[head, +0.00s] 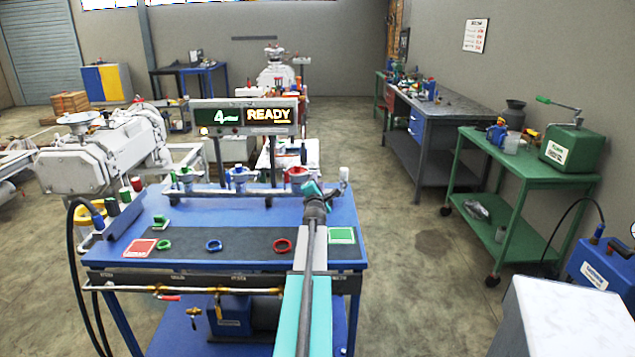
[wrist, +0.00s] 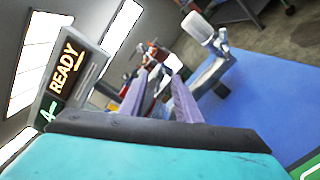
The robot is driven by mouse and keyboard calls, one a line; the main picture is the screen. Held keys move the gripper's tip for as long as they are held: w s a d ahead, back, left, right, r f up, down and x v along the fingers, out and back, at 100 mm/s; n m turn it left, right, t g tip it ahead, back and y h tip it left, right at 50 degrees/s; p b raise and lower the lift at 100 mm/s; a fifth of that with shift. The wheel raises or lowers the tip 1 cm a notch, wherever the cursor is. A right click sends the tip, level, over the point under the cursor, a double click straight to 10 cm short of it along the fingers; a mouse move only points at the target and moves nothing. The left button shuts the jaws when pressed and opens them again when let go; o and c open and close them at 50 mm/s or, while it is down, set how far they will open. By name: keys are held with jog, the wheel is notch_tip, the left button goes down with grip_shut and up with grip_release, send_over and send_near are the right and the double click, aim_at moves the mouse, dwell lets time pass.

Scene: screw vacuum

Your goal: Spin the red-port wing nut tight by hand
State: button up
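A blue port (head: 238,178) and a green port (head: 185,178) share the rail. Green, blue and red rings (head: 282,246) lie on the dark mat. A READY display (head: 268,115) stands behind the ports. A white-capped fitting (wrist: 197,28) stands close on the right in the wrist view.

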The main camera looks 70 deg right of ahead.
jog(key=shift+x, duration=0.85)
